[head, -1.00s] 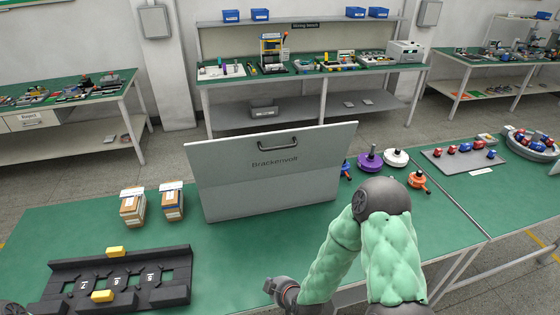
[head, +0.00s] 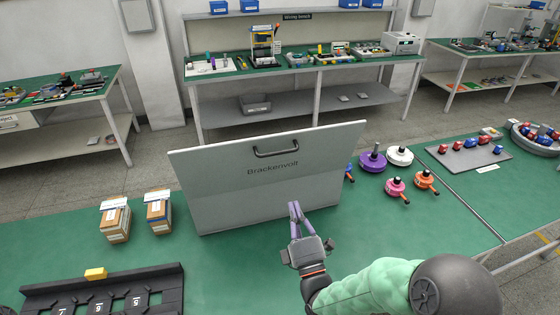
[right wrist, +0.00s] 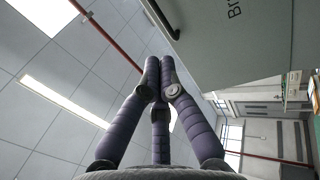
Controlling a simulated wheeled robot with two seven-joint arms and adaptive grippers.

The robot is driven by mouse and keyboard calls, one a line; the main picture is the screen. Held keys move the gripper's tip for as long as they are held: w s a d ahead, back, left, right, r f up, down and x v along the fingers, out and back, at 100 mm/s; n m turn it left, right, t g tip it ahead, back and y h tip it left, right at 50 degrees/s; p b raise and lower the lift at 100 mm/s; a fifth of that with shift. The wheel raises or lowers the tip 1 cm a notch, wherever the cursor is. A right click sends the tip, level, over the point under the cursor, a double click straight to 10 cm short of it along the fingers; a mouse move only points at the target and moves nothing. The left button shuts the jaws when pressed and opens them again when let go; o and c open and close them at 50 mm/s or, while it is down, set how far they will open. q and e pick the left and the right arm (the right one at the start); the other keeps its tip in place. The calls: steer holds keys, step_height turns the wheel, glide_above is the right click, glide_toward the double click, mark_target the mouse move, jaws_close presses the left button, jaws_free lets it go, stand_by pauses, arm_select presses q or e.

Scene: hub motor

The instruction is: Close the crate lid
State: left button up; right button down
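The crate shows as a broad grey panel (head: 215,210) standing on the green bench. Its upper part, the lid (head: 320,160), stands upright with a dark handle (head: 276,147) near the top edge and the word Brackenvolt below it. What lies behind the panel is hidden. My right gripper (head: 295,207) is in front of the panel's lower part, fingers pointing up. In the right wrist view its fingertips (right wrist: 157,78) meet with nothing between them, and the panel (right wrist: 235,45) fills the upper right. I cannot tell whether the fingers touch it. My left gripper is not in view.
Two small labelled boxes (head: 116,220) stand left of the panel. A black slotted rack (head: 100,291) with a yellow block is at the front left. Purple, white, pink and orange hub parts (head: 372,161) stand to the right. Green bench is clear between rack and panel.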

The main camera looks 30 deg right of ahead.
steer(key=x, duration=1.4)
steer(key=shift+r, duration=0.25)
steer(key=shift+s+r, duration=0.1)
steer(key=shift+r, duration=0.05)
